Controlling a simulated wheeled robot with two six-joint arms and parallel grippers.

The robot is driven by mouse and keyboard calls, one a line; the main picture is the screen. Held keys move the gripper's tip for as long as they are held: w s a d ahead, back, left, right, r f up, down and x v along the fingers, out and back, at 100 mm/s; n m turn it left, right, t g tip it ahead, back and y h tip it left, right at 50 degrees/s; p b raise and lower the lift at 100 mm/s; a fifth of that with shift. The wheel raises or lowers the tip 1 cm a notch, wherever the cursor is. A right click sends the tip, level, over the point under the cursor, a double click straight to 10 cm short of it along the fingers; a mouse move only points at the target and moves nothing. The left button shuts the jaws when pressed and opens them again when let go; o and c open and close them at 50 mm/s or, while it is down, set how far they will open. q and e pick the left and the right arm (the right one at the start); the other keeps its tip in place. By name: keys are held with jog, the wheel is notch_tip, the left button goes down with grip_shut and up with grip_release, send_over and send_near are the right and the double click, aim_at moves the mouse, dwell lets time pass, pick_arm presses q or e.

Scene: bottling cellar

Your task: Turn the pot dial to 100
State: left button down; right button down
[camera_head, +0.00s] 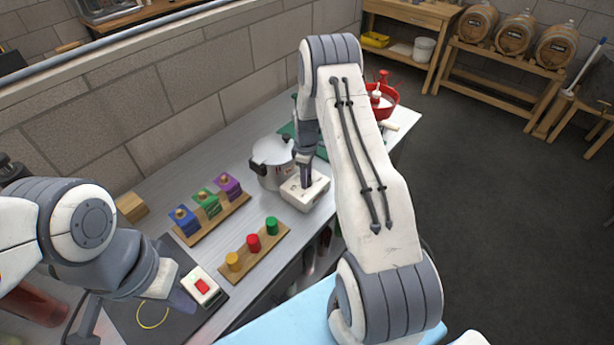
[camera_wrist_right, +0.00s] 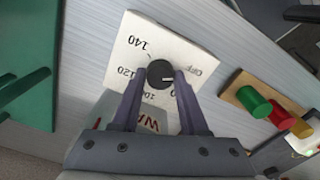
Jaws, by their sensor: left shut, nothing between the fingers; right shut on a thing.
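The pot dial is a black round knob (camera_wrist_right: 154,71) with a white pointer line, on a white box (camera_wrist_right: 185,38) printed with OFF, 100, 120 and 140; other marks are hidden behind the fingers. The pointer aims to the picture's right, just below OFF and away from 100. My right gripper (camera_wrist_right: 160,78) is shut on the knob, one finger on each side. In the head view the box (camera_head: 313,194) sits in front of the silver pot (camera_head: 270,174), and my right gripper (camera_head: 306,183) comes down on it. My left gripper (camera_head: 184,303) is shut and empty over the dark mat.
A wooden rack with coloured cubes (camera_head: 207,203) and a board with coloured cylinders (camera_head: 253,243) stand left of the box. A white block with a red button (camera_head: 202,286) is close to my left gripper. A red bowl (camera_head: 386,98) stands farther back.

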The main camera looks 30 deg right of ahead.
jog(key=shift+f+m+b, duration=0.1)
jog(key=shift+m+b, duration=0.7)
jog(key=shift+m, duration=0.3)
jog(key=m+b, duration=0.1)
jog(key=m, duration=0.1)
jog(key=shift+m, duration=0.3)
jog(key=m+b, duration=0.3)
jog(key=m, duration=0.3)
jog(key=m+b, duration=0.1)
jog(key=m, duration=0.5)
jog(key=shift+w+m+b, duration=0.1)
jog(key=shift+m+b, duration=0.2)
jog(key=shift+m, duration=0.1)
jog(key=m+b, duration=0.1)
jog(key=m, duration=0.4)
jog(key=shift+m, duration=0.3)
jog(key=shift+r, duration=0.2)
jog(key=shift+c, duration=2.2)
grip_release()
